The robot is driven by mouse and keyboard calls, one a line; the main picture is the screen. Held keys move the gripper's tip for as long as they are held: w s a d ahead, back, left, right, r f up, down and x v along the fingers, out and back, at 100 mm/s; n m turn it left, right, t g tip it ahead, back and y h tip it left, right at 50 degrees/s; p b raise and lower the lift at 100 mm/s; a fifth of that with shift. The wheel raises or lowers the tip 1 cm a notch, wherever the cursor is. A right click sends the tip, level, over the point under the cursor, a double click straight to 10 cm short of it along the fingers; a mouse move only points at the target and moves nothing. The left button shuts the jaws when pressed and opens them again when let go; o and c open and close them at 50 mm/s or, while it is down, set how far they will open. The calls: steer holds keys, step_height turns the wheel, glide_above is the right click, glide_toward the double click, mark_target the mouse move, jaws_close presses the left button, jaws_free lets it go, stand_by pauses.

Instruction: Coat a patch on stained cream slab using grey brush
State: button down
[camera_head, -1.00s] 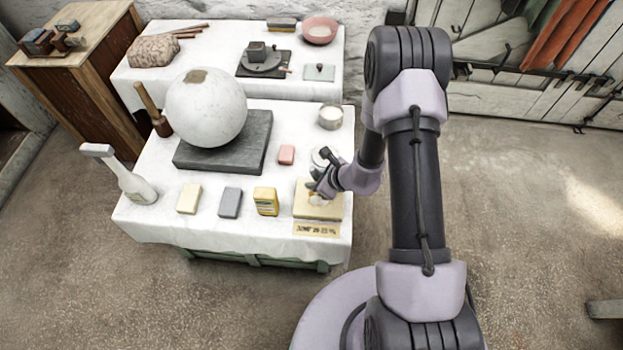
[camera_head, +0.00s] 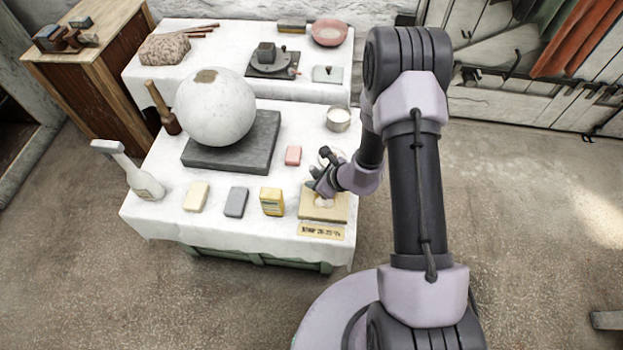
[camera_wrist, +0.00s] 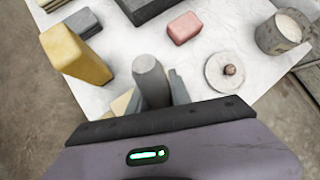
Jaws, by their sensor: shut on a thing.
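The cream slab (camera_head: 336,212) lies flat near the table's front right corner, with a pale whitish patch (camera_head: 323,202) on its top. My gripper (camera_head: 320,184) is above the slab, shut on the grey brush (camera_wrist: 150,75). The brush's grey handle stands up in the wrist view; its bristle end is hidden. I cannot tell whether the bristles touch the slab. In the wrist view only a small part of the slab (camera_wrist: 121,103) shows beside the handle.
A yellow block (camera_head: 271,202), a grey block (camera_head: 236,202) and a cream block (camera_head: 196,197) lie left of the slab. A pink block (camera_head: 293,155) and a metal cup (camera_head: 338,118) are behind. A large plaster sphere (camera_head: 215,107) rests on a dark plinth (camera_head: 262,135).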

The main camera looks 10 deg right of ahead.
mark_target(320, 173)
steer(key=shift+s+d+r, duration=0.1)
steer(key=shift+d+r, duration=0.1)
steer(key=shift+r, duration=0.05)
steer(key=shift+r+p, duration=0.9)
steer(key=shift+r, duration=0.4)
steer(key=shift+f, duration=0.15)
steer(key=shift+m, duration=0.3)
steer(key=r, duration=1)
steer(key=shift+d+r, duration=0.4)
steer(key=s+d+r, duration=0.2)
steer(key=s+r, duration=0.1)
steer(key=r, duration=0.6)
steer(key=shift+s+r+m+h, duration=0.15)
steer(key=shift+r+m+h, duration=0.2)
steer(key=shift+m+h, duration=0.05)
steer(key=shift+d, duration=0.1)
